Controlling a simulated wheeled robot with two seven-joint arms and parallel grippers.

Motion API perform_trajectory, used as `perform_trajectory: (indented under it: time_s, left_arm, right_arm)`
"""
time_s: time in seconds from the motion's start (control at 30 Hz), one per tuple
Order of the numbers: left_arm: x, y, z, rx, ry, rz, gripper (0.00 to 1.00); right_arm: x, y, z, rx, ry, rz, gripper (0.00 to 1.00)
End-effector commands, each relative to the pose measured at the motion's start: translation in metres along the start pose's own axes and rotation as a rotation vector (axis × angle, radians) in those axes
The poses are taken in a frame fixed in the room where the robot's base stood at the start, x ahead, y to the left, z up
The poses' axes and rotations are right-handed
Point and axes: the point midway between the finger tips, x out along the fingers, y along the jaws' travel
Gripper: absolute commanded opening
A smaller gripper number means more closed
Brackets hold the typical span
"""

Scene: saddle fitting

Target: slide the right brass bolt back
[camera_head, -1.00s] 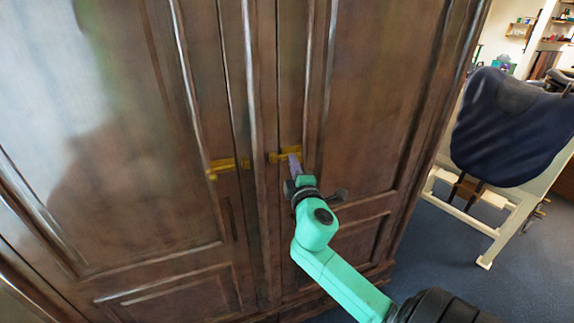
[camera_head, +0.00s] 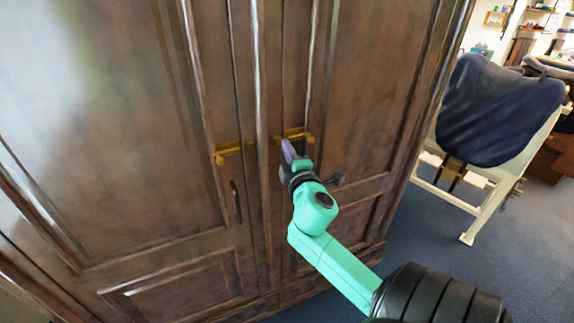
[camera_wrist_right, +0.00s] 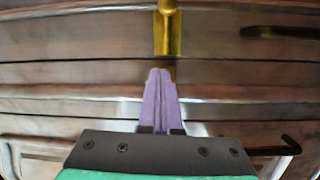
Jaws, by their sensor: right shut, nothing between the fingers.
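The right brass bolt (camera_head: 297,134) lies across the right door of a dark wooden wardrobe, with a small knob toward its right end. It also shows at the top of the right wrist view (camera_wrist_right: 168,32). My right gripper (camera_head: 285,142) has its purple fingers shut together and empty. The fingertips are at the bolt's left end, near the door seam; whether they touch it I cannot tell. In the right wrist view the fingertips (camera_wrist_right: 160,72) sit just below a small brass piece. The left brass bolt (camera_head: 232,149) is on the left door. My left gripper is not in view.
The wardrobe (camera_head: 150,130) fills the left and middle. A dark handle (camera_head: 236,202) is on the left door. A blue-covered saddle (camera_head: 497,110) on a pale stand (camera_head: 484,220) is to the right. Blue floor (camera_head: 420,240) lies open between.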

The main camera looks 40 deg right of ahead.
Motion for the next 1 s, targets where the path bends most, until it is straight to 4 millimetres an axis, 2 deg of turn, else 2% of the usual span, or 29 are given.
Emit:
perform_trajectory:
  time_s: [0.03, 0.17, 0.33, 0.63, 0.9, 1.0]
  left_arm:
    - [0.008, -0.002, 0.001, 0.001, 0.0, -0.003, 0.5]
    - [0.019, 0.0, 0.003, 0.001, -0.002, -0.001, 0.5]
    - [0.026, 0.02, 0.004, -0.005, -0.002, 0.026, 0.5]
    - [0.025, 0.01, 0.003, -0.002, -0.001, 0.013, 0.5]
    - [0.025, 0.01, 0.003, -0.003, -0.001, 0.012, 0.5]
    - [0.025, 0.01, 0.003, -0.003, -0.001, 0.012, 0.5]
  right_arm:
    - [-0.012, -0.006, 0.001, 0.001, 0.0, -0.002, 0.0]
    - [-0.039, -0.005, 0.001, 0.001, -0.001, -0.003, 0.0]
    - [-0.061, -0.003, 0.001, 0.0, -0.001, -0.002, 0.0]
    - [-0.064, 0.0, 0.001, -0.001, -0.001, 0.0, 0.0]
    - [-0.064, 0.0, 0.001, -0.001, -0.001, 0.0, 0.0]
    - [-0.062, -0.008, 0.001, 0.004, -0.002, -0.017, 0.0]
